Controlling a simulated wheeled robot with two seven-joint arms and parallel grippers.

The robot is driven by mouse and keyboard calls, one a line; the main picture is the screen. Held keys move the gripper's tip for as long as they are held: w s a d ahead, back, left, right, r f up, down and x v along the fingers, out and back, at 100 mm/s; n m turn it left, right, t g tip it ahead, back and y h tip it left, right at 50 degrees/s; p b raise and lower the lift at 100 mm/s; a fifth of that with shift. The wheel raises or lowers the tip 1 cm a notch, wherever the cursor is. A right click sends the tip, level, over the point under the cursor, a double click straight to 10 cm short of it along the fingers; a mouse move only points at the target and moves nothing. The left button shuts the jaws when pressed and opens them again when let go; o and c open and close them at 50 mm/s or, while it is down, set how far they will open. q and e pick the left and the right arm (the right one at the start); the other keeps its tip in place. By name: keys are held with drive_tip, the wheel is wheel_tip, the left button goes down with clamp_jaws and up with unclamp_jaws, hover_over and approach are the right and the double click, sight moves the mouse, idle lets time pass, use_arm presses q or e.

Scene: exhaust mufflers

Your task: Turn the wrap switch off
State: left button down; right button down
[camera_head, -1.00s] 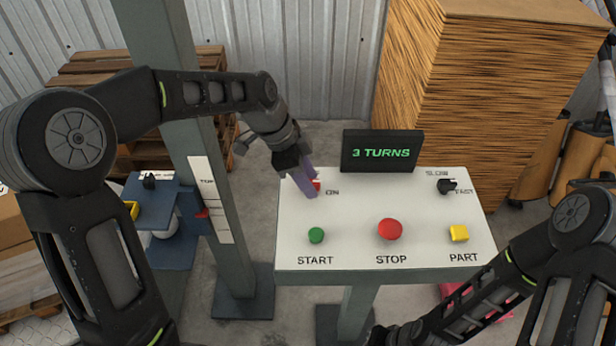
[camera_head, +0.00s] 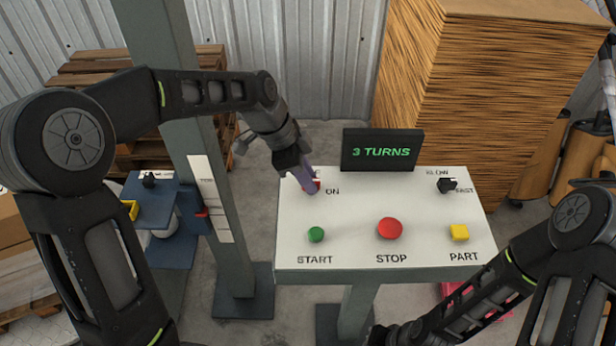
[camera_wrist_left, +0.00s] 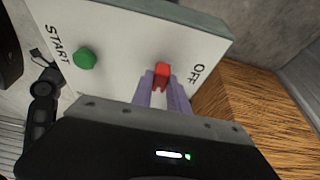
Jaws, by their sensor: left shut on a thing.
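The wrap switch is a red knob (camera_wrist_left: 162,71) on the white control panel, between the ON and OFF labels. In the head view only a bit of the red switch (camera_head: 317,184) shows behind the fingers. My left gripper (camera_head: 311,190) reaches down to it with purple fingers. In the left wrist view the fingertips (camera_wrist_left: 162,80) are shut on the red switch, one on each side. The OFF label (camera_wrist_left: 198,74) is readable in the wrist view; in the head view the arm hides it. My right gripper is not clearly visible; only the right arm shows at lower right.
The panel (camera_head: 345,258) also carries a green START button (camera_head: 316,234), a red STOP button (camera_head: 390,229), a yellow PART button (camera_head: 459,232) and a black SLOW/FAST knob (camera_head: 447,185). A display (camera_head: 382,151) reads 3 TURNS. A grey post (camera_head: 190,110) stands left; stacked cardboard (camera_head: 480,100) stands behind.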

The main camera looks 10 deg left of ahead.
use_arm(q)
drive_tip(key=n+t+b, duration=0.1)
drive_tip(key=n+b, duration=0.2)
drive_tip(key=shift+f, duration=0.15)
drive_tip(key=n+t+y+b, duration=0.1)
drive_tip(key=n+b, duration=0.1)
drive_tip(key=n, duration=0.1)
drive_tip(key=shift+s+d+n, duration=0.1)
drive_tip(key=shift+s+n, duration=0.05)
drive_tip(key=shift+n, duration=0.25)
drive_tip(key=n+y+b, duration=0.1)
drive_tip(key=n+b, duration=0.1)
drive_tip(key=shift+d+n+t, duration=0.1)
drive_tip(key=shift+n+t, duration=0.3)
drive_tip(key=n+y+b, duration=0.1)
drive_tip(key=n+b, duration=0.2)
drive_tip(key=n, duration=0.1)
drive_tip(key=shift+d+t+y+b, duration=0.1)
drive_tip(key=shift+t+y+b, duration=0.2)
drive_tip(key=shift+y+b, duration=0.1)
drive_tip(key=shift+n+y+b, duration=0.8)
drive_tip(key=shift+n+b, duration=0.35)
drive_tip(key=shift+n, duration=0.95)
drive_tip(key=shift+r, duration=0.2)
drive_tip(key=c, duration=1.3)
unclamp_jaws()
